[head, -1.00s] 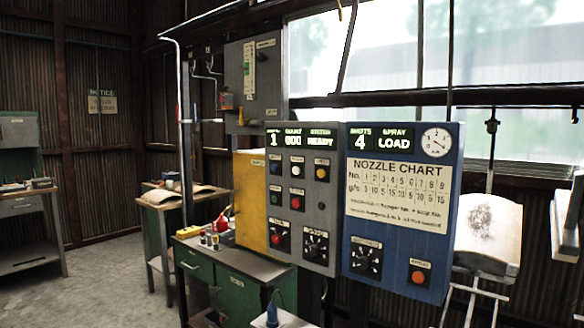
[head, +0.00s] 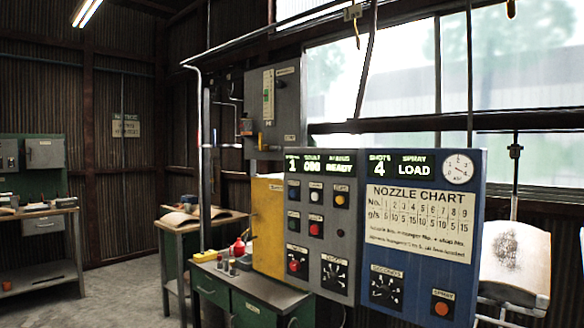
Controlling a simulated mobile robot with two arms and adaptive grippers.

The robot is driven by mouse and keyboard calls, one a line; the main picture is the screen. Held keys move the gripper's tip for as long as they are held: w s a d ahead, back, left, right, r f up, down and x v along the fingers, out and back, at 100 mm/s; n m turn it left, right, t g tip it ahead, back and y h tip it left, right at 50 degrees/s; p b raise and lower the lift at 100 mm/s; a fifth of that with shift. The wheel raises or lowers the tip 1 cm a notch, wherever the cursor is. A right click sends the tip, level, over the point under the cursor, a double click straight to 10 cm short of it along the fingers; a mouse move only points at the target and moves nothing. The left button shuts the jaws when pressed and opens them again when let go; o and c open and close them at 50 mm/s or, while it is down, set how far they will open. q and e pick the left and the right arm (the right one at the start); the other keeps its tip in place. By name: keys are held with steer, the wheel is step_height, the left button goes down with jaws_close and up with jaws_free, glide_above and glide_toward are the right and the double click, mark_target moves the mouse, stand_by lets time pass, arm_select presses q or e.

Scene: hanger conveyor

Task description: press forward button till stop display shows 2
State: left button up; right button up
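The grey control panel (head: 325,250) stands upright right of the picture's middle, on the front of a yellow cabinet (head: 267,225). Its display (head: 318,164) reads 1, 000 and READY; the small headings above are blurred. Below are a dark button (head: 294,194), a white button (head: 315,196), a yellow button (head: 341,200), a green button (head: 293,225) and a red button (head: 315,229). Lower down are a larger red button (head: 295,266) and a black dial (head: 334,275). The button labels are too small to read, so I cannot tell which is forward. Neither gripper shows.
A blue panel (head: 478,215) adjoins on the right, showing 4 and LOAD, with a nozzle chart (head: 420,222), a dial (head: 387,288) and an orange button (head: 442,308). A green bench (head: 250,300) is below left. Bare floor (head: 125,295) lies further left.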

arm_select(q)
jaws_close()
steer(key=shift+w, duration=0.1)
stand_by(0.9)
